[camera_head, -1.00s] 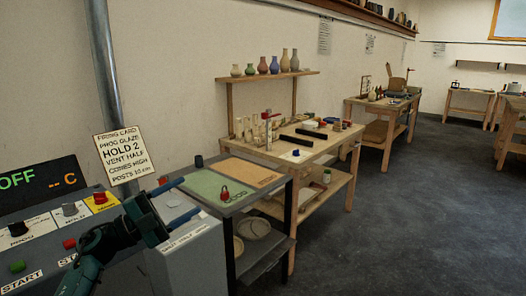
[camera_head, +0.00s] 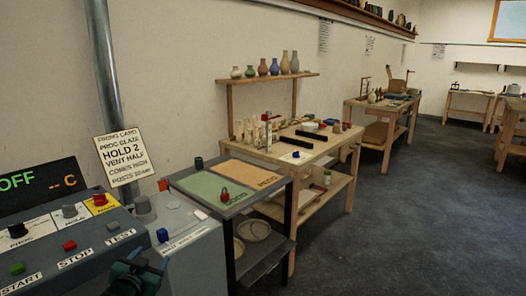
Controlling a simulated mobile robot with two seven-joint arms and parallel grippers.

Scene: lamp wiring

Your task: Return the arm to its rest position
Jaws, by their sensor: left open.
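My left gripper (camera_head: 150,262) is low at the bottom left of the head view, in front of the control panel (camera_head: 95,255). It is open and empty, with part of it cut off by the bottom edge. It appears apart from the panel's knobs and buttons. My right gripper is out of view.
The panel has a green start button (camera_head: 17,268), a red stop button (camera_head: 69,245) and a display (camera_head: 38,184) reading OFF. A firing card (camera_head: 123,156) stands behind it. A side table (camera_head: 200,178) holds a red padlock (camera_head: 224,196). Floor at right is clear.

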